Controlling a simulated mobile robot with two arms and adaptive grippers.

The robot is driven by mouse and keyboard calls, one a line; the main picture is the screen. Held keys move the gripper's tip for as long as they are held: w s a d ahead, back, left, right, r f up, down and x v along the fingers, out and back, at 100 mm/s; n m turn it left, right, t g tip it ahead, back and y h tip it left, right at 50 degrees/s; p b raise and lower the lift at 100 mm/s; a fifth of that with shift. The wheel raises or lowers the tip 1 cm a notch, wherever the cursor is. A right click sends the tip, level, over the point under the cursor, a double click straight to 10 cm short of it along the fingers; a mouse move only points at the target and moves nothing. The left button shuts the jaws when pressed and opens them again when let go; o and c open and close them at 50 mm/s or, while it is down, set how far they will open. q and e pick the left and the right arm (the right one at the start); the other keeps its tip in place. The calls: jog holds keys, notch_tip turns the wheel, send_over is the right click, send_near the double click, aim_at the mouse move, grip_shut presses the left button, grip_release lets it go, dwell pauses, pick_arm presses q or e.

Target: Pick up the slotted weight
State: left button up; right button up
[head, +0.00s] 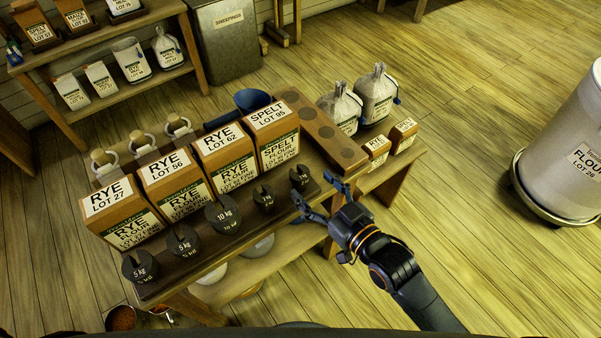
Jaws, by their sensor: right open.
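Several dark slotted weights stand in a row along the front edge of the wooden bench. They include a 5 kg weight (140,268) at the left end, another 5 kg weight (183,243), a large 10 kg weight (223,216), a smaller weight (263,199) and a small weight (300,178) at the right end. My right gripper (313,188) is open and empty, with its fingers spread just right of the small end weight. I cannot tell whether a finger touches it. My left gripper is not in view.
Rye and spelt flour boxes (222,160) stand close behind the weights. A wooden block with round recesses (325,130) lies right of them. White bags (376,95) and small boxes (403,134) stand further right. A flour drum (570,150) is at the right; the floor between is clear.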

aim_at(302, 175)
jog(key=x, duration=0.5)
jog(key=shift+w+a+r, duration=0.1)
jog(key=shift+w+a, duration=0.2)
jog(key=shift+a, duration=0.05)
grip_shut()
